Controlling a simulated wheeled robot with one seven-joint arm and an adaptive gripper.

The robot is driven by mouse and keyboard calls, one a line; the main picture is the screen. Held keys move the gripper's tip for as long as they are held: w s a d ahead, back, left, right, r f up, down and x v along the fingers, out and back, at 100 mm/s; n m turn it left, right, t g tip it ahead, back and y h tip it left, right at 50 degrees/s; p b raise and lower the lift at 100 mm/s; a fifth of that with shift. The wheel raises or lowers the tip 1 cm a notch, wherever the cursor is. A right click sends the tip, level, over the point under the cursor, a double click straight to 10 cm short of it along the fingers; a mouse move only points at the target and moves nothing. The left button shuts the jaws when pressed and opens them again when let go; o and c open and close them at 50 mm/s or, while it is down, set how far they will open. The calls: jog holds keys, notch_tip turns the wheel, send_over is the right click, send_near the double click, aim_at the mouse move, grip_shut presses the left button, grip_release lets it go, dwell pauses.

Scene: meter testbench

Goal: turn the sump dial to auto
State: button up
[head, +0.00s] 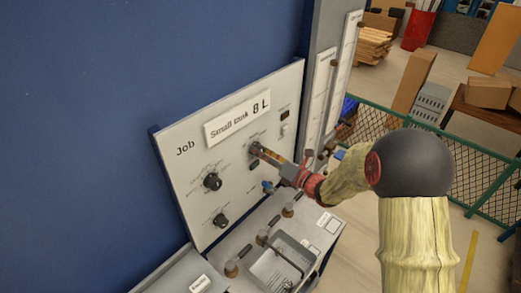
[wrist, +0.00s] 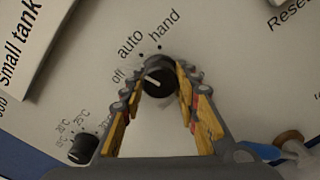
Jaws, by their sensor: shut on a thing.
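The sump dial (wrist: 158,74) is a round black knob with a white pointer line, on the pale panel. Its marks read off, auto and hand. The pointer line slants up and left, roughly toward off. My gripper (wrist: 161,82) has its yellow-padded fingers on both sides of the knob and is shut on it. In the head view my gripper (head: 257,151) reaches the panel from the right and hides most of this dial.
The panel (head: 180,185) bears a "Small tank 8 L" sign (head: 237,120) and two other black knobs (head: 212,181) (head: 220,220). A temperature knob (wrist: 83,148) shows lower left in the wrist view. Below the panel is a bench with a sink (head: 275,268) and several valve handles.

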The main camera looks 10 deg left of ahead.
jog(key=shift+r+m+p, duration=0.1)
jog(key=shift+m+p, duration=0.55)
jog(key=shift+m, duration=0.55)
jog(key=o, duration=1.1)
jog(key=shift+o, duration=0.2)
jog(key=v, duration=1.2)
